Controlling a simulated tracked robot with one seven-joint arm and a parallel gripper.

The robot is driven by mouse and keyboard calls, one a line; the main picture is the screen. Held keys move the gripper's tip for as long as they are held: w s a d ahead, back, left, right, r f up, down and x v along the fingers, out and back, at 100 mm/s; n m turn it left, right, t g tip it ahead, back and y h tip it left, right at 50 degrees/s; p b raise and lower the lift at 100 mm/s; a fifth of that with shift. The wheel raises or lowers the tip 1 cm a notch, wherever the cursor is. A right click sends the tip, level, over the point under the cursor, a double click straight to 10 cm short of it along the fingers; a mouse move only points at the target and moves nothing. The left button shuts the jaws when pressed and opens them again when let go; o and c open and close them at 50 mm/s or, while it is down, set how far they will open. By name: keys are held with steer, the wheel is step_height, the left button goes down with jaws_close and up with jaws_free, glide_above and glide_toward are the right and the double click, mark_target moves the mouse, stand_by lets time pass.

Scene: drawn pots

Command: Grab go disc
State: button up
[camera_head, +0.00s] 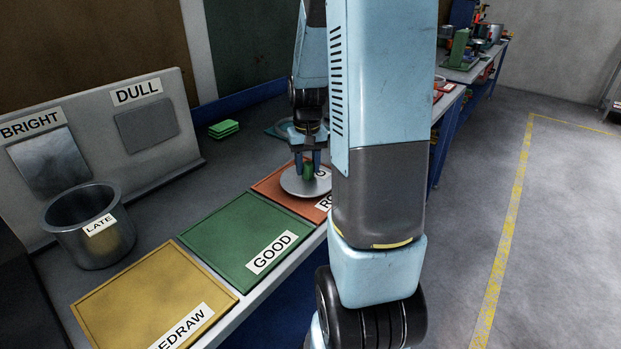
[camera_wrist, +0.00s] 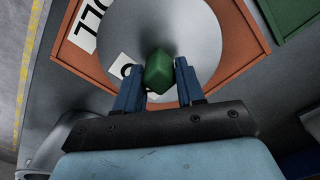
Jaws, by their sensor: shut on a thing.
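The go disc (camera_head: 297,185) is a round grey plate with a green knob (camera_head: 308,170) at its middle and a white label, partly covered. My gripper (camera_head: 308,163) is over the disc with its blue fingers shut on the green knob. In the wrist view my gripper (camera_wrist: 158,78) has a finger on either side of the knob (camera_wrist: 158,68), and the disc (camera_wrist: 195,30) fills the space beyond. The disc is over the orange-red tray (camera_head: 272,188); I cannot tell whether it touches it.
The green GOOD tray (camera_head: 232,232) and yellow tray (camera_head: 150,300) lie nearer on the bench. A metal LATE pot (camera_head: 70,235) and a BRIGHT/DULL panel (camera_head: 185,150) stand left. Green blocks (camera_head: 224,129) sit behind. My arm hides part of the bench's right side.

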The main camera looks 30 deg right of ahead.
mark_target(308, 163)
jaws_close()
steer(key=shift+s+r, duration=0.15)
steer(key=shift+r, duration=1.85)
